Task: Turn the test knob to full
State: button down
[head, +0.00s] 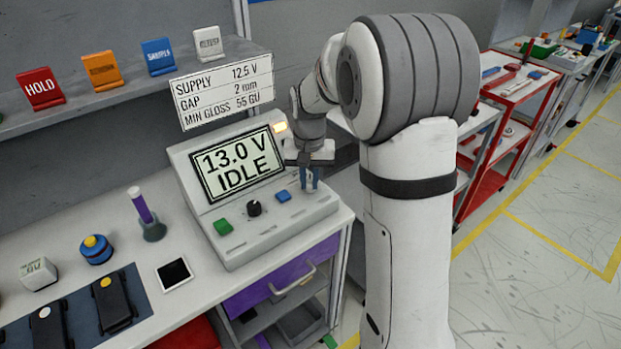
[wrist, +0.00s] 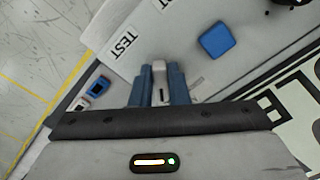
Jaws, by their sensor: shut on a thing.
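The test knob is a narrow light grey grip (wrist: 159,72) with a dark mark. It stands beside a white plate reading TEST (wrist: 122,42) in the wrist view. My gripper (wrist: 159,88) has blue fingers, one on each side of the grip, and is shut on it. In the head view my gripper (head: 308,184) is at the right end of the grey console (head: 270,240), fingers down. There the knob is mostly hidden between the fingers. The console's screen (head: 238,165) reads 13.0 V IDLE.
A blue button (head: 283,196), a black knob (head: 254,207) and a green button (head: 223,227) lie left of my gripper on the console. A sign (head: 222,90) reads supply 12.5 V, gap 2 mm, min gloss 55 GU. A purple drawer (head: 275,275) is below.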

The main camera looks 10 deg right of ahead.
aim_at(308, 182)
jog(key=shift+w+a+m, duration=0.1)
jog(key=shift+m, duration=1)
jog(key=c, duration=1.4)
grip_release()
jog(key=shift+r, duration=0.15)
notch_tip(308, 182, up, 8)
jog(key=shift+f, duration=0.2)
